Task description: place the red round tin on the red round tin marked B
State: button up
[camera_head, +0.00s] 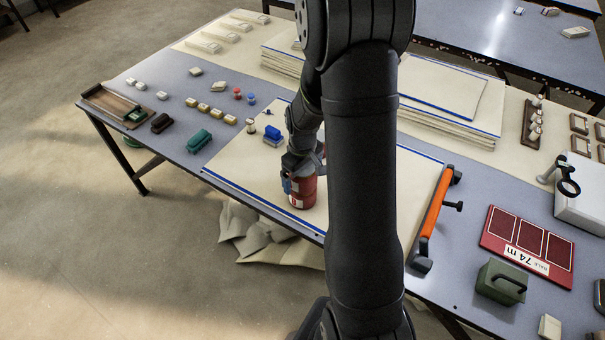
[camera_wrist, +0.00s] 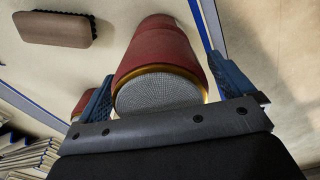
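A red round tin (camera_wrist: 160,92), with a gold rim and a grey mesh-like top, sits between the two blue fingers of my gripper (camera_wrist: 162,92) in the wrist view. The fingers lie close along both its sides. In the head view my gripper (camera_head: 300,170) is low over the pale board, at red tin surface (camera_head: 304,191) with a white mark low on its side. The mark is too small to read surely. I cannot tell whether this is one tin or two stacked. Another red piece (camera_wrist: 83,102) shows partly behind the left finger in the wrist view.
The pale blue-edged board (camera_head: 250,165) lies around the tin. A blue-topped block (camera_head: 272,135) is behind it on the left. An orange bar handle (camera_head: 436,205) lies at the right. My arm hides the board's middle. A brown brush-like block (camera_wrist: 55,28) shows in the wrist view.

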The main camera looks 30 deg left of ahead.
jog(key=shift+r, duration=0.1)
notch_tip(320, 180, up, 12)
jog(key=shift+r, duration=0.1)
dwell(0.5)
notch_tip(320, 180, down, 12)
jog(key=shift+f, duration=0.1)
jog(key=shift+r, duration=1.6)
jog(key=shift+f, duration=0.1)
